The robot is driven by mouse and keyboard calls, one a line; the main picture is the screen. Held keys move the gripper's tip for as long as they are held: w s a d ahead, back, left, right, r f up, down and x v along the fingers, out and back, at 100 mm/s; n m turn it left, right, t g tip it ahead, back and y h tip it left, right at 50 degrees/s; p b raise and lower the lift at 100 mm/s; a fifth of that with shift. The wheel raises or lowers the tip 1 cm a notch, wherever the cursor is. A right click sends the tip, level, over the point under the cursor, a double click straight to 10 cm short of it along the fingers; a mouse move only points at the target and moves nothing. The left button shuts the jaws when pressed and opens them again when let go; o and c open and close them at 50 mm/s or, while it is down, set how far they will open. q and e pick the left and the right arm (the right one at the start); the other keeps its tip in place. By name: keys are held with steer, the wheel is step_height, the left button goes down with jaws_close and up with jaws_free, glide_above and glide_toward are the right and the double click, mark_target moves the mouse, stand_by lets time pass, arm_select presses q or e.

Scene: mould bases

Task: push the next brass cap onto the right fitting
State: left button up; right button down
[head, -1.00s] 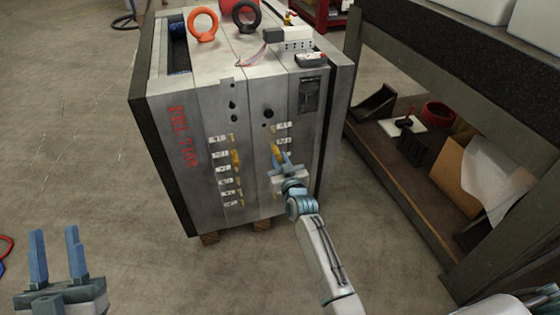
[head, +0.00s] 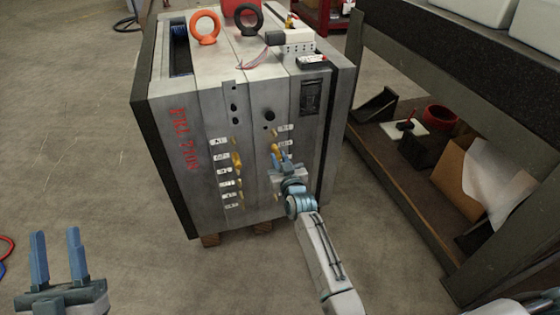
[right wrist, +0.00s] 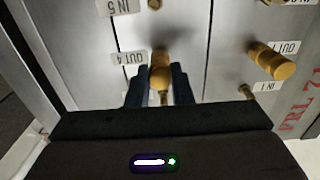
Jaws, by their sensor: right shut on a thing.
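The mould base (head: 265,205) is a grey steel block with columns of small brass fittings beside white labels. My right gripper (head: 281,158) is at the right column, its blue fingers close to the face. In the right wrist view the gripper (right wrist: 161,86) is shut on a brass cap (right wrist: 160,66) beside the OUT 4 label (right wrist: 132,58). The cap points at the face; whether it is seated on a fitting I cannot tell. Another brass cap (right wrist: 272,61) sits by the OUT 1 label (right wrist: 287,47). My left gripper (head: 56,256) is open and empty, away from the mould.
A workbench (head: 470,115) with a lower shelf holding boxes and a red ring (head: 440,116) stands on the right. Eyebolts, one orange (head: 205,27), and a white block are on top of the mould.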

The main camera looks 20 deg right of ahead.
steer(key=shift+w+r, duration=0.1)
steer(key=c, duration=0.8)
jaws_free()
steer(key=s, duration=0.7)
stand_by(0.4)
steer(key=shift+d, duration=0.1)
